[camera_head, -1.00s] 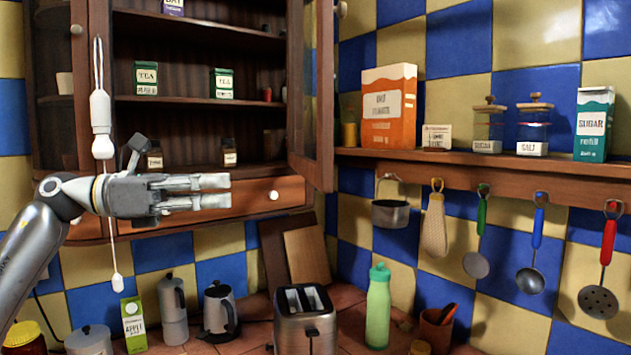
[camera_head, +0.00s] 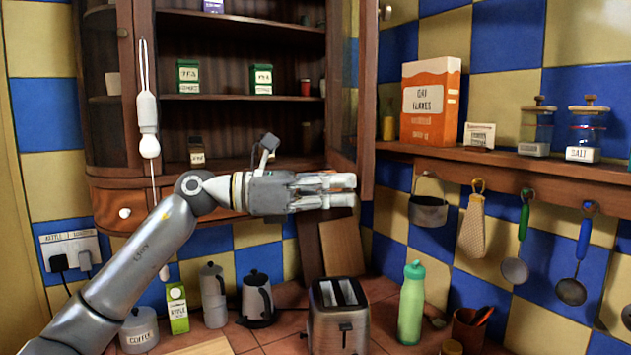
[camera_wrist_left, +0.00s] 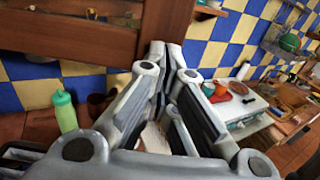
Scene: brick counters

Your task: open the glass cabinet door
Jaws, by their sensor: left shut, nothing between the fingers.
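The wooden cabinet (camera_head: 242,17) stands at the left on the tiled wall, its shelves exposed. Its glass door (camera_head: 367,100) stands swung outward at the right side of the opening, with a narrow strip of glass between dark wooden stiles. A knob (camera_head: 386,13) shows high on the door's outer side. My left gripper (camera_head: 350,190) is shut and empty, its fingertips at the door's lower end; I cannot tell whether they touch it. In the left wrist view the shut fingers (camera_wrist_left: 166,56) lie before brown door wood (camera_wrist_left: 165,22). My right gripper is not in view.
A shelf (camera_head: 500,158) with an orange box (camera_head: 431,100) and jars lies right of the door, utensils hanging below.

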